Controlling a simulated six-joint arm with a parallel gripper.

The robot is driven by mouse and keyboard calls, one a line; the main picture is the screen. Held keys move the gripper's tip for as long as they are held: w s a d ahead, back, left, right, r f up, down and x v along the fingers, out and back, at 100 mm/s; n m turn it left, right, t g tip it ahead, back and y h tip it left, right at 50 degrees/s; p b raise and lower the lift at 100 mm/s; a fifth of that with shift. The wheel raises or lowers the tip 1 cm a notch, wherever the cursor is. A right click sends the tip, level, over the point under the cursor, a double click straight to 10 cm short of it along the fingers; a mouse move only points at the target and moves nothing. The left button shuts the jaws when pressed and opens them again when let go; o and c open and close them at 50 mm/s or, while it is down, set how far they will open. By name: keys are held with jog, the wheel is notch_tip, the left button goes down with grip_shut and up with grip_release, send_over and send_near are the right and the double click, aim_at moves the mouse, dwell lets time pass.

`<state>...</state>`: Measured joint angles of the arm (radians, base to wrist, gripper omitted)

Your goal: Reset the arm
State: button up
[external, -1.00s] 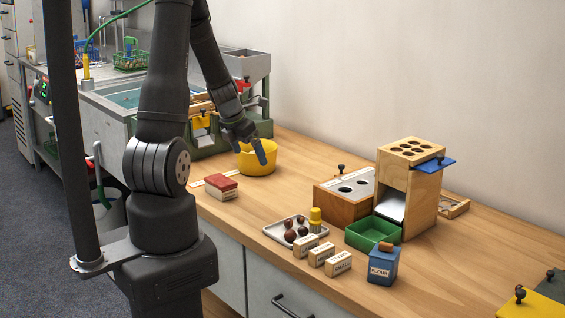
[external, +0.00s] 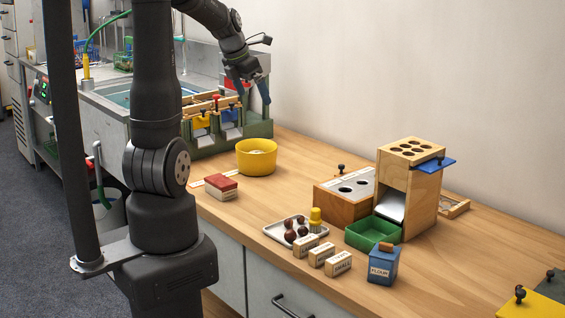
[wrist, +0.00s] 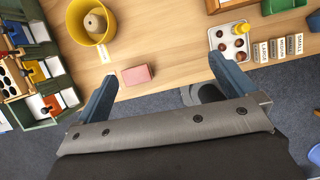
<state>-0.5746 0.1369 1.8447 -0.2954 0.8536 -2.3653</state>
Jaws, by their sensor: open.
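My gripper (external: 253,88) is raised above the back of the wooden counter, near the green rack, with its fingers pointing down. In the wrist view its two blue-grey fingers (wrist: 160,82) are spread wide with nothing between them. A yellow bowl (external: 243,163) stands on the counter below and in front of the gripper. It also shows at the top left of the wrist view (wrist: 75,27), with a round pale beige thing inside. A red block (external: 221,182) lies near the counter's front edge beside a white label strip.
A green rack (external: 262,128) with coloured parts stands left of the bowl. A white tray (external: 270,231) of chestnuts, labelled blocks, a green tray (external: 374,222), a blue container (external: 383,267) and a wooden dispenser (external: 428,190) stand on the right. The counter between is clear.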

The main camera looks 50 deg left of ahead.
jog(key=shift+w+d+f+m, duration=0.1)
jog(key=shift+w+d+m, duration=0.4)
jog(key=shift+w+d, duration=0.65)
jog(key=s+a+f+n, duration=0.1)
jog(key=s+a, duration=0.2)
jog(key=s, duration=0.1)
notch_tip(320, 180, down, 15)
jog(key=shift+w+a+r, duration=0.15)
jog(key=shift+w+r, duration=0.05)
jog(key=shift+w, duration=0.15)
